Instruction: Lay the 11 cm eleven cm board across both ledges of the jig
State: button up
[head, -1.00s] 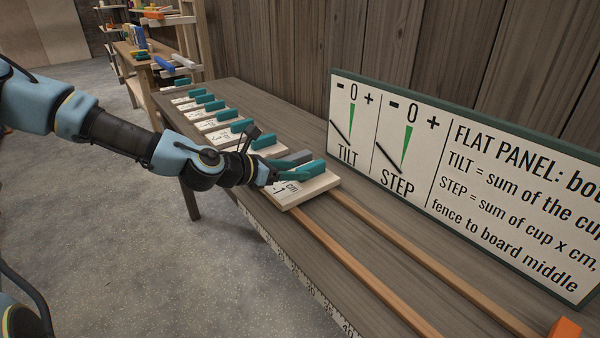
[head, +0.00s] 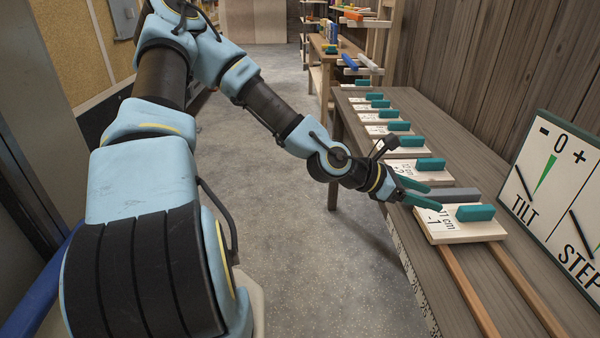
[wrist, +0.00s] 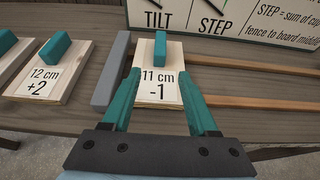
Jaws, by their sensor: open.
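The 11 cm board (head: 462,232), marked "11 cm -1", lies flat across the two wooden strips of the jig (head: 466,288), which run out from under it. It has a teal handle block (head: 475,212) on top. In the wrist view the board (wrist: 172,98) lies beside the grey fence bar (wrist: 112,72), and the handle (wrist: 160,47) stands upright. My gripper (head: 433,196) is open and empty at the board's near edge. In the wrist view its teal fingers (wrist: 159,72) are spread to either side of the label, short of the handle.
Several more boards with teal handles stand in a row on the bench, including a 12 cm +2 board (wrist: 42,83). A sign with TILT and STEP gauges (head: 562,195) stands at the back against the plank wall. The floor (head: 285,235) beside the bench is clear.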

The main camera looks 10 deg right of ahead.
jog(key=w+a+f+m+y, duration=0.1)
jog(key=a+f+m+y, duration=0.2)
jog(key=a, duration=0.4)
jog(key=w+a+f+m+t+y, duration=0.1)
jog(key=w+a+f+m+y, duration=0.2)
jog(key=a, duration=0.4)
jog(key=a+f+m+y, duration=0.1)
jog(key=a+m+y, duration=0.2)
jog(key=a+m, duration=0.25)
jog(key=a+r+m+y, duration=0.2)
jog(key=a+r, duration=0.4)
jog(key=a, duration=0.3)
jog(key=a+r+m+t+y, duration=0.1)
jog(key=a+r+m+y, duration=0.1)
jog(key=a+r+m, duration=0.3)
jog(key=a+r, duration=0.1)
jog(key=a, duration=0.3)
jog(key=shift+s+a, duration=0.25)
jog(key=shift+s, duration=0.15)
